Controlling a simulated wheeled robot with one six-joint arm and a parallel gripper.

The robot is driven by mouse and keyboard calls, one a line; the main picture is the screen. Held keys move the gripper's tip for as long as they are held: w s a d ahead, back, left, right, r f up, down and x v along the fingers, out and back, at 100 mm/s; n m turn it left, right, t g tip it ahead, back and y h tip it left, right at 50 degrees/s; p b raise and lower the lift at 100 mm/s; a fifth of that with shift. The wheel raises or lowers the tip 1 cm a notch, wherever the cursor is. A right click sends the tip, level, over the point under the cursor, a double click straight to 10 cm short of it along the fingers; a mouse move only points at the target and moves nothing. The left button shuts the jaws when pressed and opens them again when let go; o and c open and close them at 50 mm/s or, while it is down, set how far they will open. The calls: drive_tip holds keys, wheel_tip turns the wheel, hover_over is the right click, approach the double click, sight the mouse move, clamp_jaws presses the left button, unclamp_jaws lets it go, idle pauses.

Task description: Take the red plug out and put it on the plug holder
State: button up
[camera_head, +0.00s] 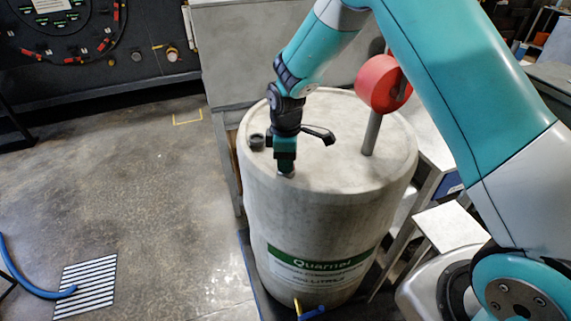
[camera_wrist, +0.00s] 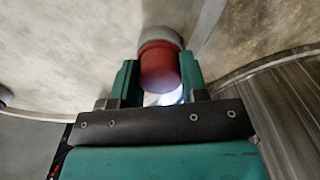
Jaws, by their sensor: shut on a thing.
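A short red cylinder, the red plug (camera_wrist: 159,66), lies between my gripper's two green fingers in the wrist view, against a round grey collar (camera_wrist: 158,37). I cannot tell whether it is seated in the collar or clear of it. My gripper (camera_wrist: 159,82) is shut on the plug. In the head view my gripper (camera_head: 286,168) points down at the front rim of the pale drum's top (camera_head: 330,135), and the plug is hidden there. A red round piece (camera_head: 383,83) on a grey post (camera_head: 371,133) stands at the drum's right; I cannot tell if it is the plug holder.
A black cap (camera_head: 257,142) is on the drum top, left of my gripper. A grey cabinet (camera_head: 240,45) stands behind the drum. A dark control panel (camera_head: 90,40) is at the far left. The floor (camera_head: 150,200) left of the drum is mostly clear, with a blue hose (camera_head: 30,285).

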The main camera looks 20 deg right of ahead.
drive_tip(key=shift+n, duration=0.7)
drive_tip(key=o, duration=1.1)
drive_tip(key=shift+c, duration=0.4)
